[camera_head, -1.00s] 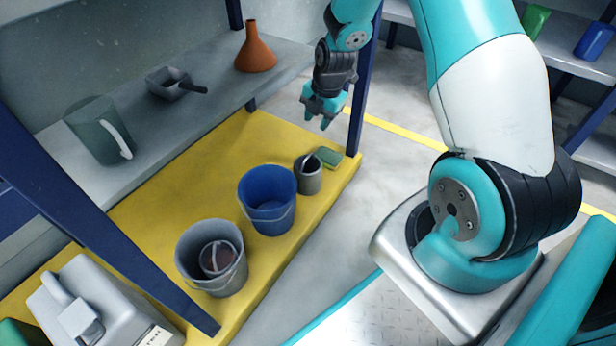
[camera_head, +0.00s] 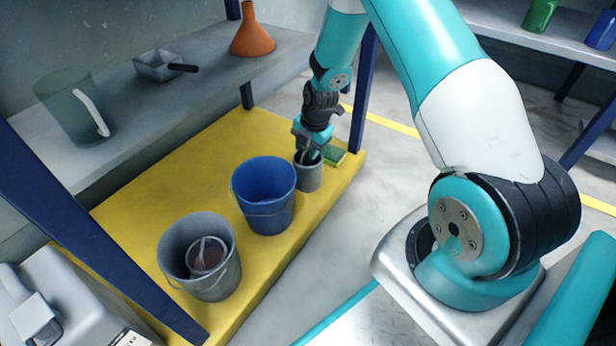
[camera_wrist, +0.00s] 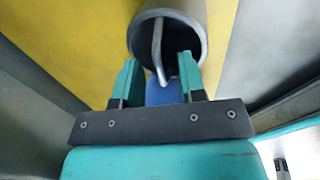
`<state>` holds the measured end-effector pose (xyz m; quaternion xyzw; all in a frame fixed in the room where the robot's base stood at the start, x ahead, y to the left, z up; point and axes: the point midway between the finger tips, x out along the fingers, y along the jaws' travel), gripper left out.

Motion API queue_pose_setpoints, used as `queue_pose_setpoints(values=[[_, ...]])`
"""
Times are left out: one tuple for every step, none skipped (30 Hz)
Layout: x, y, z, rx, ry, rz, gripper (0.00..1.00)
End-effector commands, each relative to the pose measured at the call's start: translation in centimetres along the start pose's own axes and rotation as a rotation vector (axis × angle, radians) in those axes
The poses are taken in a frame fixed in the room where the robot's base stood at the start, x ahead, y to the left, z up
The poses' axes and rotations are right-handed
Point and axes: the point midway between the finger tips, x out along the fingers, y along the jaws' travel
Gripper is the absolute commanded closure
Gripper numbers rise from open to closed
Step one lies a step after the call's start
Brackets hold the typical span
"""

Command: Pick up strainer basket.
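A small grey cylindrical container (camera_head: 308,178) with a thin bar handle stands on the yellow platform; I take it for the strainer basket, though I cannot see any mesh. My gripper (camera_head: 309,152) points down at its mouth. In the wrist view the container (camera_wrist: 200,14) is just ahead of my gripper (camera_wrist: 159,78), whose two teal fingers are apart. The pale bar handle (camera_wrist: 157,48) runs across the dark mouth and its near end lies between the fingertips. I cannot tell whether either finger touches it. The container's inside is dark.
A blue bucket (camera_head: 263,178) stands close to the container. A grey bucket (camera_head: 222,275) holds a small cup-like thing (camera_head: 207,257). A green sponge (camera_head: 334,156) lies just behind the container, near a dark blue post (camera_head: 363,90). The yellow platform (camera_head: 165,180) is clear behind the buckets.

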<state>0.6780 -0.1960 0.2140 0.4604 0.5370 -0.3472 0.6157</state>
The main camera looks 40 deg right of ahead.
Motion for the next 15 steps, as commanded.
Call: queue_pose_setpoints(values=[[1.17, -0.08, 0.0, 0.0, 0.0, 0.0, 0.63], [1.32, -0.04, 0.02, 0.0, -0.001, 0.001, 0.63], [1.38, 0.01, 0.03, 0.0, -0.001, 0.001, 0.63], [1.35, 0.03, 0.04, 0.0, -0.001, 0.001, 0.63], [1.29, 0.05, 0.04, 0.0, -0.001, 0.002, 0.63], [1.2, 0.06, 0.04, 0.0, -0.001, 0.002, 0.63], [1.18, 0.06, 0.04, 0.0, -0.001, 0.001, 0.63], [1.18, 0.05, 0.04, 0.0, -0.001, 0.001, 0.63], [1.17, 0.05, 0.03, 0.0, -0.001, 0.001, 0.65], [1.17, 0.04, 0.03, 0.0, -0.001, 0.001, 0.72], [1.17, 0.04, 0.03, 0.0, -0.001, 0.001, 0.79], [1.17, 0.04, 0.03, 0.0, -0.001, 0.001, 0.88], [1.17, 0.04, 0.03, 0.0, -0.001, 0.001, 0.95], [1.17, 0.03, 0.03, 0.0, -0.001, 0.001, 1.0], [1.16, 0.03, 0.03, 0.0, -0.001, 0.001, 1.0]])
